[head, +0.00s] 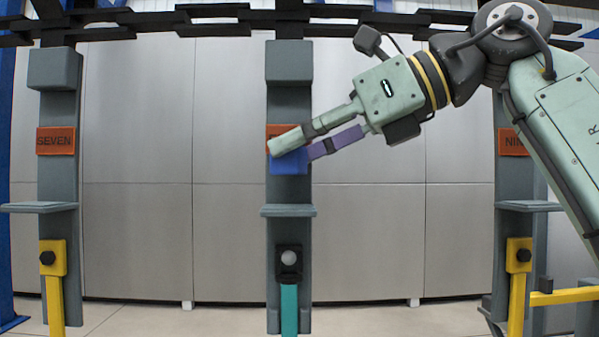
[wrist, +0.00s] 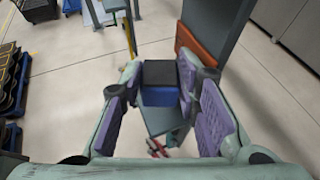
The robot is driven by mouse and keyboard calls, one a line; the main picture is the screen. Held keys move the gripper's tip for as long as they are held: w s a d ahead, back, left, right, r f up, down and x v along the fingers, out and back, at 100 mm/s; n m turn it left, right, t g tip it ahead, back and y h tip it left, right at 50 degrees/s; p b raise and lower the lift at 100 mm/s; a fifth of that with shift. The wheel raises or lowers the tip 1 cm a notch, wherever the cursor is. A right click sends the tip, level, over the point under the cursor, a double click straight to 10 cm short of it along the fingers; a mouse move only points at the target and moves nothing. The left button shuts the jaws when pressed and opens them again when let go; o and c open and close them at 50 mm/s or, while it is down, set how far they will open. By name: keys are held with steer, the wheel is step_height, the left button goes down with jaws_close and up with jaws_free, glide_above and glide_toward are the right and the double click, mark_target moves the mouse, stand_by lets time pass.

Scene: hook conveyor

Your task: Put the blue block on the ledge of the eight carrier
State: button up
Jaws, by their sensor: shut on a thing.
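My gripper (head: 305,150) is shut on the blue block (head: 289,163) and holds it in front of the middle carrier (head: 289,100). The block is above the grey ledge (head: 288,211), with a clear gap below it. The carrier's orange label (head: 276,131) is mostly hidden by a finger; it hangs between the carriers marked SEVEN and NINE. In the wrist view the blue block (wrist: 160,97) is between the two fingers (wrist: 150,100), and part of the grey ledge (wrist: 163,117) shows beyond it. The orange label plate (wrist: 199,50) is near the right finger.
The SEVEN carrier (head: 60,95) hangs at left with its own ledge (head: 39,207). The NINE carrier (head: 509,175) is at right, partly behind my arm. A teal post (head: 289,310) stands below the middle ledge, and yellow posts (head: 55,290) stand beneath the others.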

mark_target(304, 170)
steer(key=shift+w+f, duration=0.1)
steer(key=shift+f, duration=1.65)
steer(key=shift+f, duration=0.1)
steer(key=o, duration=1.2)
steer(key=shift+c, duration=0.2)
steer(key=v, duration=1.2)
